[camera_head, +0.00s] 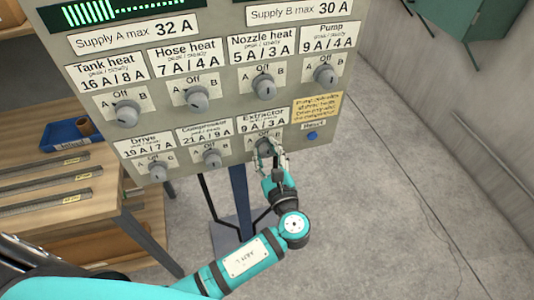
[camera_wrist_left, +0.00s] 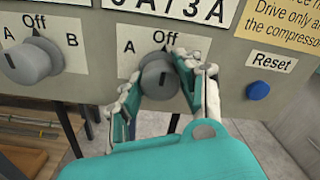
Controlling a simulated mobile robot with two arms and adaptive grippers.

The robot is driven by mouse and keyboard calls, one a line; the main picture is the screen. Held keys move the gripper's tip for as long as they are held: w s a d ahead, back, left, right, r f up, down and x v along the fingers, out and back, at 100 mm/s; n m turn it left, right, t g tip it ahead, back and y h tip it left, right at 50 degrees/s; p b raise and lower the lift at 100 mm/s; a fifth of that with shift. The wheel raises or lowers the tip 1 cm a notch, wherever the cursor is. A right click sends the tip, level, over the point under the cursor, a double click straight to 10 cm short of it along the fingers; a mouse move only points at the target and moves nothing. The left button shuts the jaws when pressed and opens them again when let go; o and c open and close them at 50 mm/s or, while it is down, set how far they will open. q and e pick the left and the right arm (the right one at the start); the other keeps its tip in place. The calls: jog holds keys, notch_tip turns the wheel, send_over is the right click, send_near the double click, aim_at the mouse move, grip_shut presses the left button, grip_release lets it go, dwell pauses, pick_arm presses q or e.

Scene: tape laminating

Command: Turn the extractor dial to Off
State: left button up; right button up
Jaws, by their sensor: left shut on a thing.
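The grey extractor dial (camera_head: 264,146) is in the bottom row of the panel, under the label "Extractor 9 A / 3 A". My left gripper (camera_head: 270,158) is at this dial, reaching up from below. In the left wrist view the dial (camera_wrist_left: 158,76) sits between the two fingers of the gripper (camera_wrist_left: 160,84), which is shut on it. The "Off" and "A" marks show above and left of the dial. The right finger covers the place of "B". I cannot tell exactly which mark the dial points to. My right gripper is not in view.
The compressor dial (camera_head: 212,157) is just left, and a blue Reset button (camera_head: 312,135) is to the right. The nozzle heat dial (camera_head: 264,88) is above. A wooden bench (camera_head: 105,205) stands left. The floor at right is clear.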

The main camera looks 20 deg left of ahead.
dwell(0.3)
pick_arm(q)
jog(key=o, duration=1.2)
jog(key=v, duration=1.2)
jog(key=shift+s, duration=0.1)
